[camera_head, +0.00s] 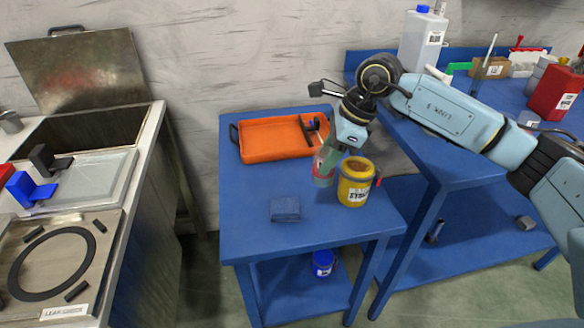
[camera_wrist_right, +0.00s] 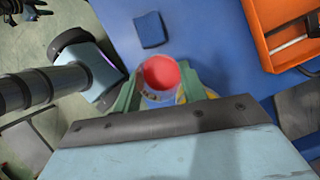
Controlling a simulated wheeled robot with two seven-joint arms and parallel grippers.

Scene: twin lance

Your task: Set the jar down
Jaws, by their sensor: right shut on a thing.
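The jar (camera_head: 323,172) is small and clear with red inside. It is upright or nearly so over the blue side table (camera_head: 240,190), left of a yellow container. My right gripper (camera_head: 328,160) is shut on it from above and behind. In the right wrist view the jar (camera_wrist_right: 160,72) shows its red top between the two green fingers (camera_wrist_right: 160,90). I cannot tell whether its base touches the table. My left gripper is not in view.
The yellow container (camera_head: 356,187) stands close right of the jar. A blue sponge-like block (camera_head: 286,208) lies front left, and an orange tray (camera_head: 262,152) is behind. A cluttered blue workbench (camera_head: 440,160) stands right.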

